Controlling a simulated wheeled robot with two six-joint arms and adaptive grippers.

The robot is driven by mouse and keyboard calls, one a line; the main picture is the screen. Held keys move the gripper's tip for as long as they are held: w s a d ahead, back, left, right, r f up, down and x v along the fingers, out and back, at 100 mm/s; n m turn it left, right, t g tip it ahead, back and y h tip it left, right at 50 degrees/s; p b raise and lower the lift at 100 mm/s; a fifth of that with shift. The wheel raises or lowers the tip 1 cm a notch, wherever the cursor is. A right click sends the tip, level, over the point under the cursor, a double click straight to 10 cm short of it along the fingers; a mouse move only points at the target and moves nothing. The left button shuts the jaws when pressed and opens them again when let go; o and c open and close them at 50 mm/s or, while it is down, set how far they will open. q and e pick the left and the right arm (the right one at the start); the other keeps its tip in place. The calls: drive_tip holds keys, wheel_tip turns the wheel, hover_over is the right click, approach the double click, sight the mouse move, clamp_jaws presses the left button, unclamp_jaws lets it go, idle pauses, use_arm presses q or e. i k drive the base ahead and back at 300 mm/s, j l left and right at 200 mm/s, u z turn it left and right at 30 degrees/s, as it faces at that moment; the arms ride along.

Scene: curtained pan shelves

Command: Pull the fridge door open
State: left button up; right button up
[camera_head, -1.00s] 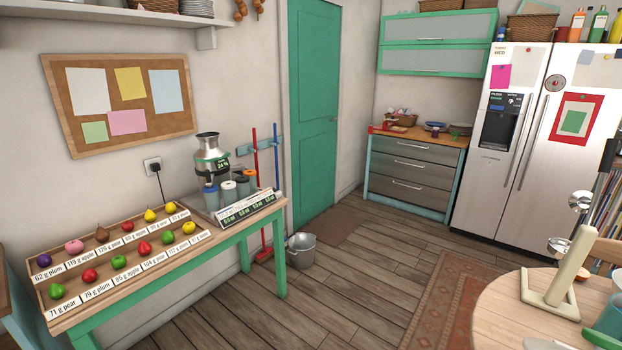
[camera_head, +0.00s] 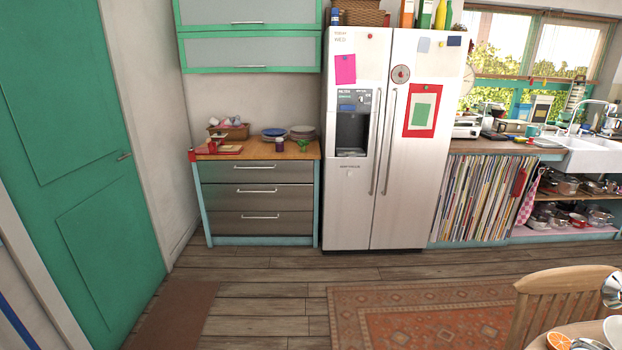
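The fridge (camera_head: 350,210) is a tall silver unit with two side-by-side doors, standing against the far wall near the middle of the head view. Its left door carries a dark water dispenser, a pink note and a small panel. Its right door (camera_head: 415,190) carries a red-framed green card, a round dial and small notes. Two long vertical handles (camera_head: 387,142) run side by side at the middle seam. Both doors look shut. Neither of my grippers shows in the head view.
A drawer cabinet (camera_head: 258,195) with plates and a basket stands left of the fridge; a curtained shelf (camera_head: 475,195) and sink (camera_head: 580,152) stand right. A patterned rug (camera_head: 430,325) lies in front. A chair (camera_head: 560,300) is at lower right. Wooden floor before the fridge is clear.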

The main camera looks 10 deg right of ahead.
sight(421, 106)
drive_tip(key=i+l+z, duration=0.1)
drive_tip(key=i+z, duration=0.25)
drive_tip(key=i, duration=0.65)
drive_tip(key=i+j+z, duration=0.3)
drive_tip(key=i, duration=0.65)
drive_tip(key=l, duration=0.1)
